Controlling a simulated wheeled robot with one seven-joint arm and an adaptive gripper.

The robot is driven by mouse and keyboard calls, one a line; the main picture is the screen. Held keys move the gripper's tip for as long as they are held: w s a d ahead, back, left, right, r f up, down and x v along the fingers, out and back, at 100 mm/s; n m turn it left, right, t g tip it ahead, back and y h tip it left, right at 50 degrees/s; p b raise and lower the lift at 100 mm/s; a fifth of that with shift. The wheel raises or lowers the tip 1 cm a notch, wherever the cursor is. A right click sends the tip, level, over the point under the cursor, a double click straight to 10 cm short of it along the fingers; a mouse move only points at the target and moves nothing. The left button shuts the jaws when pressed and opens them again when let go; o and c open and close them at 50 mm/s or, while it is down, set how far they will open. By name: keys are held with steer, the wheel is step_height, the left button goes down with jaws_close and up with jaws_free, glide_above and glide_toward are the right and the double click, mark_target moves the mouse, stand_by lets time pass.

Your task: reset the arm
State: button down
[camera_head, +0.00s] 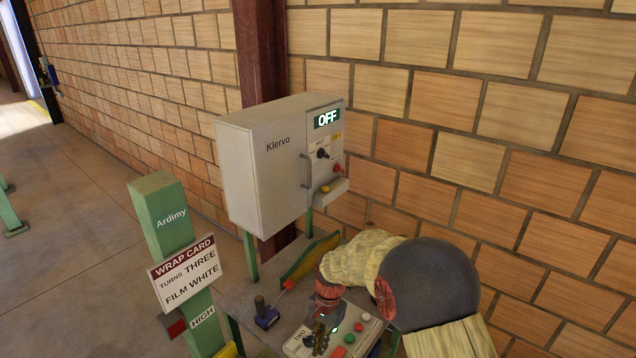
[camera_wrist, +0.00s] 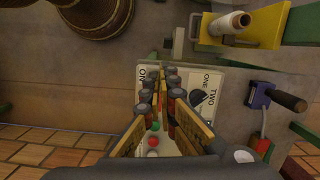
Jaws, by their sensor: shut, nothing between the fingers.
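My arm reaches in from the right in the head view, and my gripper (camera_head: 319,341) points down over a white control panel (camera_head: 298,346) on a bench. In the wrist view my gripper (camera_wrist: 160,78) shows its two fingers together with nothing between them. The panel (camera_wrist: 211,80) lies below the fingers there, with a black dial marked ONE and TWO, and green and red buttons. The fingers hide part of the panel. I cannot tell whether the fingertips touch it.
A cabinet (camera_head: 263,165) marked Kiervo shows OFF, with a dial and buttons. A green post (camera_head: 163,213) carries a wrap card (camera_head: 187,272). A white roll (camera_wrist: 229,24) sits in a yellow holder (camera_wrist: 268,26). A brick wall stands behind.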

steer(key=s+d+r+n+t+b, duration=0.3)
steer(key=s+d+r, duration=0.6)
steer(key=s, duration=0.3)
steer(key=s+d+r+n+t+h+b, duration=0.1)
steer(key=s+d+r+n+t+b, duration=0.2)
steer(key=s+d+r, duration=0.6)
steer(key=shift+s+r+t+b, duration=0.6)
steer(key=shift+s+r+b, duration=0.7)
steer(key=shift+s, duration=1)
